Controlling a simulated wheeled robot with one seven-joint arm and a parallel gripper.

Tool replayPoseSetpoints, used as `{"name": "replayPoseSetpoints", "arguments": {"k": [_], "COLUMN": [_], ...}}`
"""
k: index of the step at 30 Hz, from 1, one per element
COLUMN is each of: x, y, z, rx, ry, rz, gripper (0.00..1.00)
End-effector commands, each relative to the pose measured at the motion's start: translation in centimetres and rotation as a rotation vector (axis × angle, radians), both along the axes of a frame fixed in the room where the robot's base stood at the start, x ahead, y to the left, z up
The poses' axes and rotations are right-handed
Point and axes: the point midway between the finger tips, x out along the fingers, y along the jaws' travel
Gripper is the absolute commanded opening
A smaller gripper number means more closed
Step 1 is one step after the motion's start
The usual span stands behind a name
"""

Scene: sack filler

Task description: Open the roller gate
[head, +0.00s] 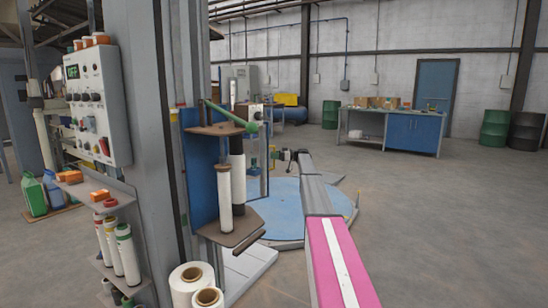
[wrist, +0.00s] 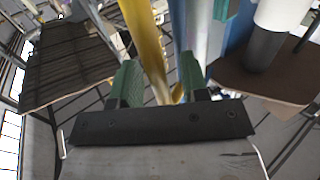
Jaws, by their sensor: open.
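I cannot pick out the roller gate for certain in either view. In the wrist view, my gripper (wrist: 158,72) is open, with its two green fingers apart. A yellow bar (wrist: 145,35) runs down the picture between the fingertips; I cannot tell whether it touches a finger or stands beyond them. In the head view, my arm reaches away from the lower middle, and my gripper (head: 284,156) is small and dark at its far end. It is beside a small yellow-green upright (head: 272,159), over the blue round platform. Contact there is too small to make out.
A blue panel rack (head: 202,165) with brown shelves and rolls stands left of my arm, a green lever (head: 230,115) above it. A grey control box (head: 98,105) is nearer left. The blue round platform (head: 282,218) lies under my arm. Open floor (head: 435,215) spreads right.

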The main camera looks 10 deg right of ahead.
Motion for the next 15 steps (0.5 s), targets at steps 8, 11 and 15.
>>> {"name": "replayPoseSetpoints", "arguments": {"k": [8,11,15], "x": [-0.3,-0.7,-1.2], "y": [-1.8,-3.3,-5.9], "z": [0.0,0.0,0.0], "rx": [0.000,0.000,0.000], "ry": [-0.001,-0.001,0.000], "rz": [-0.001,-0.001,-0.002], "gripper": [0.41,0.41,0.41]}}
